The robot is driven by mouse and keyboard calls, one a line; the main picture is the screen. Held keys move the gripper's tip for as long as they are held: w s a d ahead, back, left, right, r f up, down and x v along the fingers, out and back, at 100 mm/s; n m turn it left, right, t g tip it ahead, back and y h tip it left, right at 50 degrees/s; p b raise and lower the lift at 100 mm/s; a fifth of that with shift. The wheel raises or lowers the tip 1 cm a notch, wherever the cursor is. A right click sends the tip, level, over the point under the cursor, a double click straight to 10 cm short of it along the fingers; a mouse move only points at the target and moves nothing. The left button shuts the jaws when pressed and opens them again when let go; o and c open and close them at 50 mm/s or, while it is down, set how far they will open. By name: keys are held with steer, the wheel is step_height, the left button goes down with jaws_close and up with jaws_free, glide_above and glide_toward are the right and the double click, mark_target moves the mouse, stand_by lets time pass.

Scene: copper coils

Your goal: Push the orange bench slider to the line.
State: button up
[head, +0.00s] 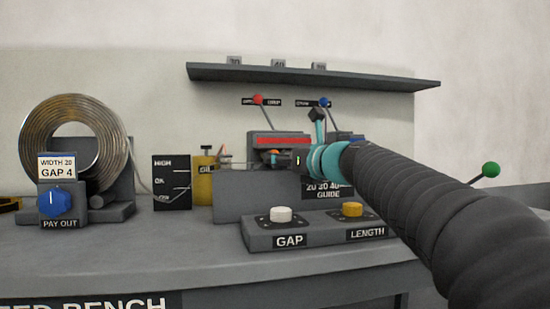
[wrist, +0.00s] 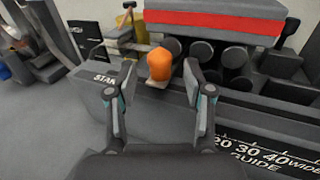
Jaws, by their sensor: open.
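The orange slider knob (wrist: 160,64) stands upright on a small pale base at the bench guide in the wrist view. My gripper (wrist: 158,82) is open, with one finger on each side of the knob. I cannot tell whether either finger touches it. A white scale line with marks and the label 20 30 40 WIDE GUIDE (wrist: 262,155) runs along the guide's front, to the right of the knob. In the head view my gripper (head: 284,159) is at the guide, and a bit of orange (head: 272,154) shows beside it. My arm hides part of the guide there.
Dark rollers (wrist: 202,52) lie behind the knob under a red-striped bar (wrist: 215,20). A GAP and LENGTH button box (head: 320,231) stands in front of the guide. A copper coil (head: 74,145) and blue pay-out knob (head: 55,203) are at left. The bench front (head: 180,262) is clear.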

steer(key=shift+x, duration=1.55)
jaws_close()
